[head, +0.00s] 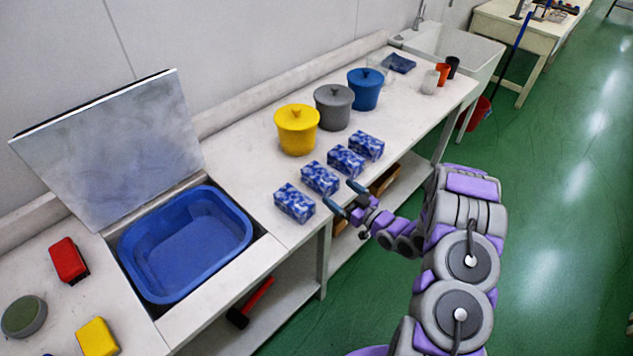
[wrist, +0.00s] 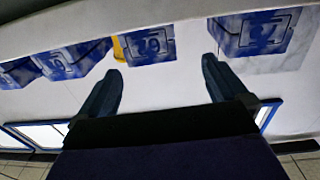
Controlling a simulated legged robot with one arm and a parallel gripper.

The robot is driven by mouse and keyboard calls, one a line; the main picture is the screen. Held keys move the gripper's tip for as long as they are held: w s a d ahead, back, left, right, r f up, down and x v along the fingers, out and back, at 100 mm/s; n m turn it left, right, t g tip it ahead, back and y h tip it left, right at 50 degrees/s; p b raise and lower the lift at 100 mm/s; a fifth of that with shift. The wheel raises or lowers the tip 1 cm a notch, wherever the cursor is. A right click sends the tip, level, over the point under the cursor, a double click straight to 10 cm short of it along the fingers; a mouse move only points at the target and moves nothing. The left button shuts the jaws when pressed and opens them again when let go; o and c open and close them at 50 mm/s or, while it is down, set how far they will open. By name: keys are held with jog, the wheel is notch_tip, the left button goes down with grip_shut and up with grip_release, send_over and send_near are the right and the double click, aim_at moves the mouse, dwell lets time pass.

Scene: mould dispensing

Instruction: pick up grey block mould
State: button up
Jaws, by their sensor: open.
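No plain grey block shows. Several small blocks with a mottled blue and pale pattern stand in a row along the bench's front edge; the nearest patterned block (head: 294,203) is left of my gripper (head: 343,195), and another patterned block (head: 320,178) is just beyond the fingertips. My gripper is open and empty, apart from the blocks, at the bench's front edge. In the wrist view, my gripper (wrist: 160,68) has its two fingers spread, with one patterned block (wrist: 148,44) above the gap and another patterned block (wrist: 250,34) at the upper right.
Yellow (head: 297,130), grey (head: 333,107) and blue (head: 365,89) lidded pots stand behind the blocks. A blue basin (head: 186,250) with a raised lid (head: 110,150) is at left. The green floor (head: 560,230) is clear at right.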

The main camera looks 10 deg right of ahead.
aim_at(323, 176)
jog(key=shift+w+d+f, duration=0.1)
jog(key=shift+w+d, duration=0.1)
jog(key=shift+w, duration=0.35)
jog(key=shift+w+d, duration=0.2)
jog(key=shift+w, duration=0.35)
jog(key=w+a, duration=0.1)
jog(key=w+a+b, duration=0.1)
jog(key=a, duration=0.1)
jog(key=w+a, duration=0.1)
jog(key=a, duration=0.1)
jog(key=w, duration=0.1)
jog(key=w+b, duration=0.1)
jog(key=shift+w+d, duration=0.5)
jog(key=shift+d, duration=0.15)
jog(key=shift+a, duration=0.6)
jog(key=shift+a+r, duration=0.2)
jog(key=shift+a, duration=0.25)
jog(key=c, duration=0.3)
jog(key=shift+d, duration=0.55)
jog(key=c, duration=0.6)
jog(key=shift+a, duration=0.2)
jog(key=c, duration=0.8)
